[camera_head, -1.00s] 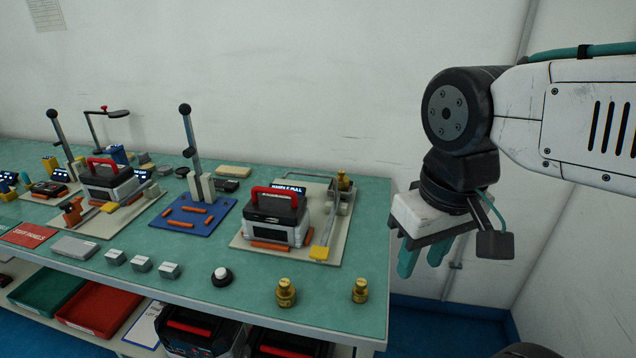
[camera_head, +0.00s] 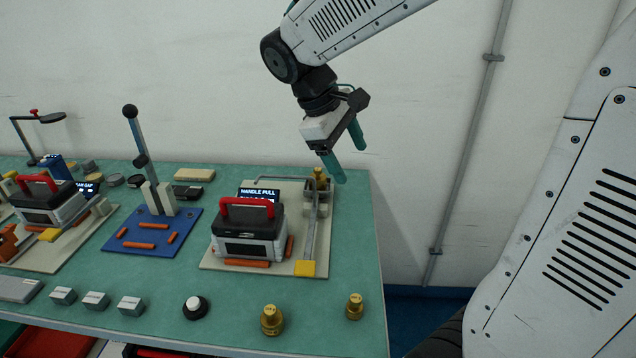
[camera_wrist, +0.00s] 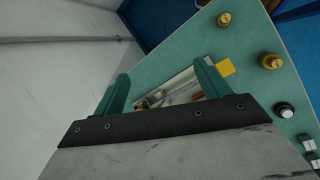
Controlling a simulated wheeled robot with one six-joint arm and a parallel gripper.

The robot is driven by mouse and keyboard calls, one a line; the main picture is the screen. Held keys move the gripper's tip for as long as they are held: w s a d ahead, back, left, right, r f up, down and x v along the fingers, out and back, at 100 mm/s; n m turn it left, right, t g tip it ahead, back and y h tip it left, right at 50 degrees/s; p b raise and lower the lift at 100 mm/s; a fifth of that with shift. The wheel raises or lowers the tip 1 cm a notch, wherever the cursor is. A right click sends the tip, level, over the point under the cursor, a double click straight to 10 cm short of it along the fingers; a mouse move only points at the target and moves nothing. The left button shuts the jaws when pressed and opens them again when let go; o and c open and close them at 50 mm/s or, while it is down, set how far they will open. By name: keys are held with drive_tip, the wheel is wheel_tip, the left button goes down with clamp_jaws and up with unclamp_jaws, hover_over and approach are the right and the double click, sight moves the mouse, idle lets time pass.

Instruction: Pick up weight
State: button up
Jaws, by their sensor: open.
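A brass weight (camera_head: 272,320) stands near the table's front edge, and a smaller brass weight (camera_head: 355,306) stands to its right. Both also show in the wrist view, the larger (camera_wrist: 271,62) and the smaller (camera_wrist: 224,19). A third brass weight (camera_head: 320,178) sits at the back of the "HANDLE PULL" fixture, partly behind my gripper's fingers in the head view. My gripper (camera_head: 350,160) is open and empty, tilted downward above the table's back right. Its fingers (camera_wrist: 163,70) straddle part of the fixture in the wrist view, apparently well above it.
The fixture plate (camera_head: 220,262) holds a red-handled black and grey case (camera_head: 248,232) and a metal arm with a yellow end (camera_head: 305,268). A blue plate (camera_head: 125,246) with an upright lever stands left. A white-topped knob (camera_head: 195,307) and grey blocks line the front.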

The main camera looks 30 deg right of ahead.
drive_tip(key=w+d+f+n+g+h, duration=0.15)
drive_tip(key=w+f+n+h, duration=0.35)
drive_tip(key=w, duration=1)
drive_tip(key=n+t+h, duration=0.2)
drive_tip(key=n+h, duration=0.1)
drive_tip(key=n, duration=0.2)
approach(316, 176)
wheel_tip(316, 176, down, 2)
drive_tip(key=d, duration=0.2)
drive_tip(key=shift+d+f+n+g+h, duration=0.25)
drive_tip(key=shift+d+f+n+h, duration=0.05)
drive_tip(key=shift+d, duration=0.1)
drive_tip(key=x, duration=0.7)
drive_tip(key=shift+d, duration=0.25)
drive_tip(key=c, duration=1.5)
drive_tip(key=shift+r, duration=0.15)
clamp_jaws()
drive_tip(key=shift+w+r, duration=0.1)
